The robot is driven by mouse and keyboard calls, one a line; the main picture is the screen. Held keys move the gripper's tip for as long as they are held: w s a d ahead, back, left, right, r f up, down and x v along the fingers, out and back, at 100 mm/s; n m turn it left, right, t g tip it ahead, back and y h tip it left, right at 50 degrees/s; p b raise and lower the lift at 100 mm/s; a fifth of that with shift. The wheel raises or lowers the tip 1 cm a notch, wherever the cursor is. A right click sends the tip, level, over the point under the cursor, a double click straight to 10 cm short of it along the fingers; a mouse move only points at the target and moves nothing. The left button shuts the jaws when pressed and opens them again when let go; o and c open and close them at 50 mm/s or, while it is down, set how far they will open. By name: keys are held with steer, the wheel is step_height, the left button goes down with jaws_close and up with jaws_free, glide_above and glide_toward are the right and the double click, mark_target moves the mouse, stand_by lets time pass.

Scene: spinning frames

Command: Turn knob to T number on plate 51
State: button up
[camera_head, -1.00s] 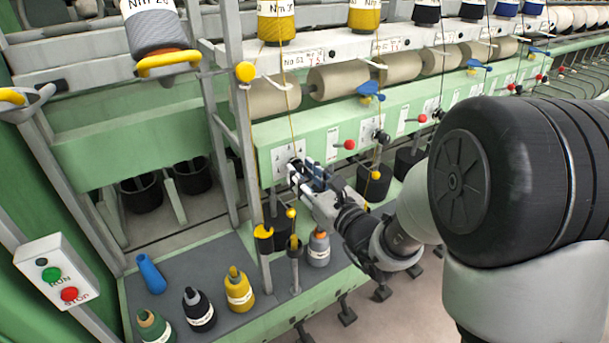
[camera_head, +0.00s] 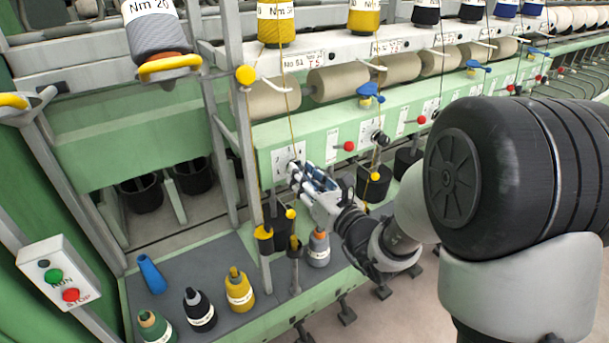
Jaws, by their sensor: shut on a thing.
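The plate for No 51 (camera_head: 303,62) sits on the white rail above the first beige roller; its T number is too small to read surely. Below it, on the green beam, is a white dial plate (camera_head: 281,157) with small numbers. My gripper (camera_head: 296,172) is at the lower right part of this dial plate, its fingers closed together. The knob is hidden behind the fingers, so its pointing direction cannot be told. A yellow thread runs down just in front of the dial.
A red ball lever (camera_head: 349,146), a blue lever (camera_head: 369,92) and a black knob (camera_head: 380,137) are to the right on the beam. Yarn cones (camera_head: 239,289) stand on the grey shelf (camera_head: 225,262). A RUN/STOP box (camera_head: 57,270) is at lower left.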

steer(key=m+p, duration=1.1)
steer(key=m, duration=0.9)
steer(key=shift+r+m, duration=0.15)
steer(key=shift+m, duration=0.25)
steer(key=o, duration=1.1)
steer(key=shift+c, duration=0.2)
